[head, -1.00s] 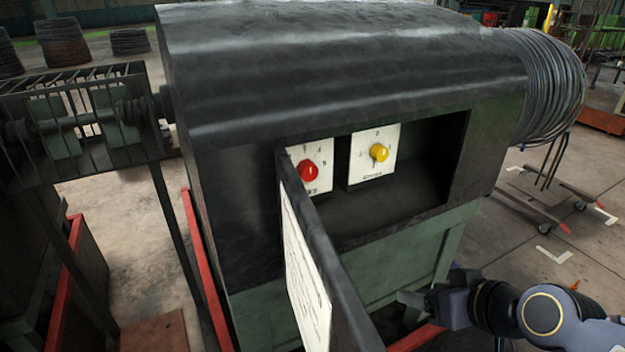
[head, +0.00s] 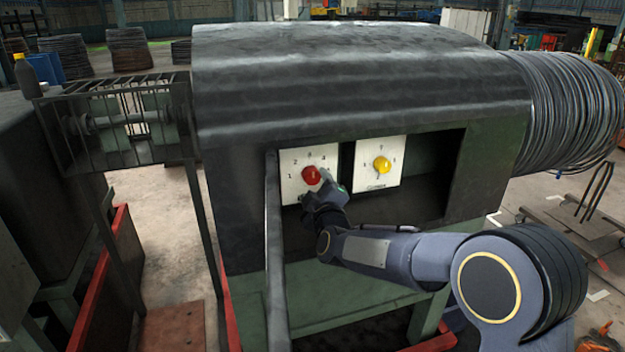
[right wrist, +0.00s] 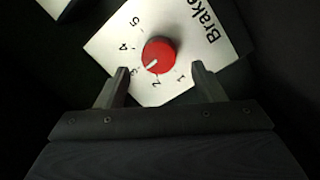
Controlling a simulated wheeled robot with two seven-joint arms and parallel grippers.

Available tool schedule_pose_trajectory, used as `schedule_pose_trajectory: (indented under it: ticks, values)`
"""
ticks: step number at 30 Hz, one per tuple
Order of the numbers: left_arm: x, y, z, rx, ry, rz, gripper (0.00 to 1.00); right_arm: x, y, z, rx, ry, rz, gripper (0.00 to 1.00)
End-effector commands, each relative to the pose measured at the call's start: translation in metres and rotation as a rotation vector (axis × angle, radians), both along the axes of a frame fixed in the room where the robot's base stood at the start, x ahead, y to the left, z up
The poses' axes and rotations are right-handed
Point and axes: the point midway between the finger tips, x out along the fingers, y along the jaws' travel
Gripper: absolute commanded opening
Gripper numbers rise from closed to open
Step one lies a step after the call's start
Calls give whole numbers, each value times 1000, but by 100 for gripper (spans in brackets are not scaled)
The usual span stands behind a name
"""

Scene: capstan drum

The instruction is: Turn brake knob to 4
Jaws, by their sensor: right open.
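The red brake knob (head: 311,174) sits on a white dial plate (head: 293,188) marked with numbers, inside the recess of the dark machine. In the right wrist view the knob (right wrist: 159,54) shows with the word "Brake" and numbers 1 to 5. My right gripper (right wrist: 160,70) is open, with one finger on each side of the knob's near side in that view. Contact with the knob cannot be told. In the head view my right gripper (head: 317,190) covers the plate's lower right. My left gripper is not in view.
A yellow knob (head: 382,165) on a second white plate is just right of the red one. An open door panel (head: 275,250), seen nearly edge-on, stands left of my right gripper. The recess walls surround both plates. A wire coil (head: 565,110) is at the right.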

Motion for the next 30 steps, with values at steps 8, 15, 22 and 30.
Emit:
schedule_pose_trajectory:
  ticks: [8,15,22,30]
  values:
    - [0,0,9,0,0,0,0,35,7,0,0,1,0,62]
    - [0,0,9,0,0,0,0,39,8,0,1,2,1,62]
    - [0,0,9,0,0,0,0,39,8,0,1,2,1,45]
    - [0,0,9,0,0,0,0,39,8,0,2,2,1,18]
